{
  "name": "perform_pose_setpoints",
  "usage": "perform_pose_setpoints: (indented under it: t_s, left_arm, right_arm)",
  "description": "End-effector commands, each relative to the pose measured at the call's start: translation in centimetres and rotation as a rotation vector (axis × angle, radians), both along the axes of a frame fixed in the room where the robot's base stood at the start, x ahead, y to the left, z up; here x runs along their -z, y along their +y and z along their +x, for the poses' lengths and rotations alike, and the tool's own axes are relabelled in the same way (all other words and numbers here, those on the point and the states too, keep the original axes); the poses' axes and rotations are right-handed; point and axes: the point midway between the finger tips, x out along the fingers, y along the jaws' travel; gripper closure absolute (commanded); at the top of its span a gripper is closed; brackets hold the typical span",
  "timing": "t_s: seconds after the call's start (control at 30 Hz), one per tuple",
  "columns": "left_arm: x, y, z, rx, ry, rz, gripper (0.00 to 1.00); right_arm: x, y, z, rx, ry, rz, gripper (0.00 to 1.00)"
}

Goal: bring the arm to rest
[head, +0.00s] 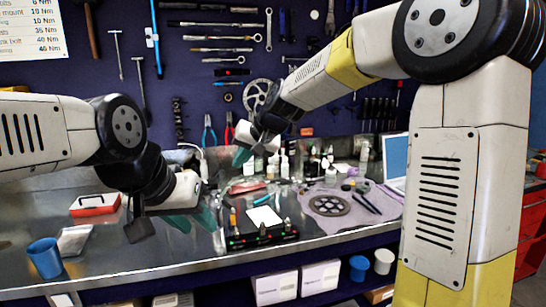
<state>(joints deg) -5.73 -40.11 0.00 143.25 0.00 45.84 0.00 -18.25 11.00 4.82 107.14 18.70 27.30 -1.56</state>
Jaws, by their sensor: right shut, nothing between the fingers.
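My right arm reaches in from the right, bent high over the bench. Its gripper (243,156) hangs in the air in front of the tool wall, with greenish fingertips pointing down and left. It is shut and I see nothing in it. My left arm comes in from the left, low over the bench. Its gripper (204,219) shows greenish fingertips left of the black tool tray; the wrist partly hides them, so its opening is unclear. A dark square piece (138,229) hangs below the left wrist.
On the bench (135,258) stand a blue cup (45,258), a red-and-white box (95,204), a black tool tray (262,238) and a mat with a chainring (329,205). Bottles (285,165) and a laptop (396,158) stand behind. The front left of the bench has bare room.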

Motion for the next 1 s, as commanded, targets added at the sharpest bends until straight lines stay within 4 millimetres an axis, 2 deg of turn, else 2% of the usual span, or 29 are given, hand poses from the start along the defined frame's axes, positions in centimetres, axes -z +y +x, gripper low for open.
perform_pose_setpoints:
  t_s: [0.03, 0.2, 0.4, 0.5, 0.6, 0.7, 0.8, 1.0]
  left_arm:
    - [0.0, 0.0, 0.0, 0.0, 0.0, 0.0, 0.64]
    - [0.0, 0.0, 0.0, 0.0, 0.0, 0.0, 0.64]
    - [0.0, 0.0, 0.0, 0.0, 0.0, 0.0, 0.64]
    - [0.0, 0.0, 0.0, 0.0, 0.0, 0.0, 0.64]
    - [0.0, 0.0, 0.0, 0.0, 0.0, 0.0, 0.64]
    - [0.0, 0.0, 0.0, 0.0, 0.0, 0.0, 0.64]
    - [0.0, 0.0, 0.0, 0.0, 0.0, 0.0, 0.64]
    - [0.0, 0.0, 0.0, 0.0, 0.0, 0.0, 0.64]
  right_arm:
    - [-1.2, -2.8, -1.9, 0.013, -0.012, -0.022, 1.0]
    - [-2.6, -10.2, -8.7, 0.043, -0.018, -0.105, 1.0]
    - [-2.0, -17.5, -17.3, 0.093, -0.012, -0.196, 1.0]
    - [-0.9, -20.1, -21.2, 0.12, -0.003, -0.233, 1.0]
    - [0.2, -21.8, -24.2, 0.139, 0.005, -0.262, 1.0]
    - [1.1, -22.8, -26.1, 0.152, 0.012, -0.28, 1.0]
    - [1.6, -23.3, -26.9, 0.157, 0.016, -0.291, 1.0]
    - [1.7, -23.4, -27.1, 0.159, 0.017, -0.292, 1.0]
